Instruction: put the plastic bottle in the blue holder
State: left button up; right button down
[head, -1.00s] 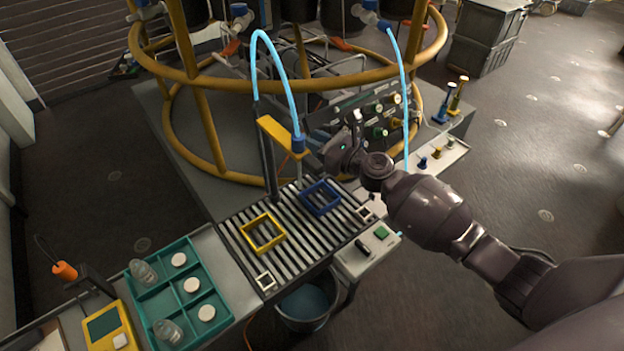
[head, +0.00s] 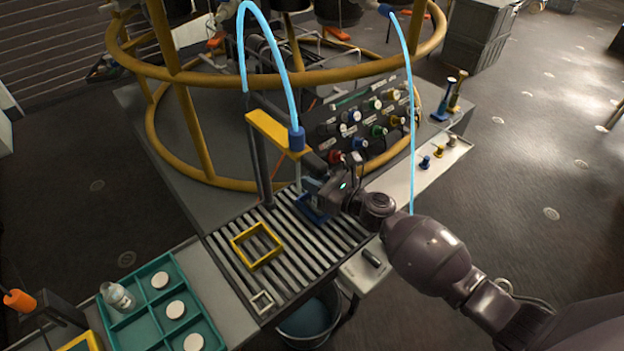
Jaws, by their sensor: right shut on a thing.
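My right gripper (head: 316,186) reaches in from the right and is over the blue holder (head: 309,213), a square frame on the slatted rack. It is shut on the plastic bottle, which shows only as a small pale shape at the jaws; the gripper hides most of it. Whether the bottle's base is inside the frame or above it I cannot tell. The gripper covers part of the holder. My left gripper is not in view.
A yellow square frame (head: 257,245) and a small white frame (head: 262,302) lie on the slatted rack (head: 300,258). A yellow arm with a blue nozzle (head: 296,139) overhangs the rack close to the gripper. A teal tray (head: 211,328) holds a clear bottle (head: 118,296) and white discs.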

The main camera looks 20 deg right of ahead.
jog(key=shift+r, duration=0.2)
jog(key=shift+f, duration=0.3)
jog(key=c, duration=0.9)
grip_release()
jog(key=shift+c, duration=0.2)
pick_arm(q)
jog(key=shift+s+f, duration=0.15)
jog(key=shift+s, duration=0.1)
pick_arm(e)
jog(key=shift+r, duration=0.15)
jog(key=shift+r, duration=0.25)
jog(key=p+v, duration=0.1)
jog(key=v, duration=1.1)
jog(key=shift+f, duration=0.1)
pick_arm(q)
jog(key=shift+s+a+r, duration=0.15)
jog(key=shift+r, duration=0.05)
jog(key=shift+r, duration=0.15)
